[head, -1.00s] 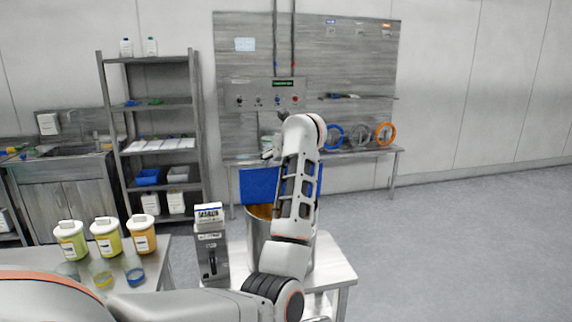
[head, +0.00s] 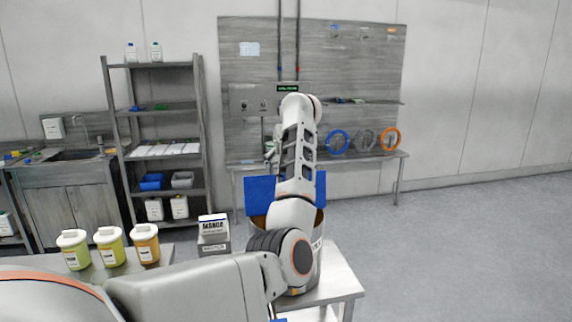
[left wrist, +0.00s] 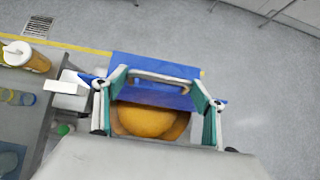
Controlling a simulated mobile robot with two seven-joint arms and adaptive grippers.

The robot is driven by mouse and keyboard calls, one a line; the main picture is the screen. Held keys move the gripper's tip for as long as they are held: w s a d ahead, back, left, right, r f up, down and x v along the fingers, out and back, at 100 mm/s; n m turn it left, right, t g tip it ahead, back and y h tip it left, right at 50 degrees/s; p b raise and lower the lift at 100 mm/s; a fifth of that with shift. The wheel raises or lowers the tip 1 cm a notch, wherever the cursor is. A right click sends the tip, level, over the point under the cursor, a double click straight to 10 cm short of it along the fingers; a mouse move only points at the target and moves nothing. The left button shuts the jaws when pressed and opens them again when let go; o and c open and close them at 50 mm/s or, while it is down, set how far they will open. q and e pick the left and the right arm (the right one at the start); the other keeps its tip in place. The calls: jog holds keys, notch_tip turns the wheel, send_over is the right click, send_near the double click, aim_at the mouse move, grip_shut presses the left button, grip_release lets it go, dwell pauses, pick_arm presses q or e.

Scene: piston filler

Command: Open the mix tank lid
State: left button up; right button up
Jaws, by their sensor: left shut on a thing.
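The mix tank (head: 317,262) is a metal drum on a steel table, partly hidden by my left arm. Its blue lid (head: 259,192) stands raised at the far side of the opening. In the left wrist view, the lid (left wrist: 150,62) is behind the tank mouth, and orange contents (left wrist: 145,121) show inside. My left gripper (left wrist: 160,79) reaches over the tank, its two fingers on either side of the lid's bar handle (left wrist: 160,77), shut on it. In the head view my arm hides this grip. My right gripper is not in view.
Yellow and orange labelled tubs (head: 109,247) stand on a table at left. A small labelled box (head: 213,230) is left of the tank. A shelf rack (head: 160,105) and a bench with coloured rings (head: 338,140) are behind. The floor at right is clear.

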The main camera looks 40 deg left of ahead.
pick_arm(q)
jog(key=o, duration=1.2)
jog(key=shift+a+r, duration=0.3)
jog(key=shift+r, duration=0.25)
jog(key=shift+o, duration=0.4)
jog(key=shift+w+a+f, duration=0.1)
jog(key=shift+w+f, duration=0.05)
jog(key=shift+f, duration=0.25)
jog(key=v, duration=0.7)
jog(key=shift+r, duration=0.2)
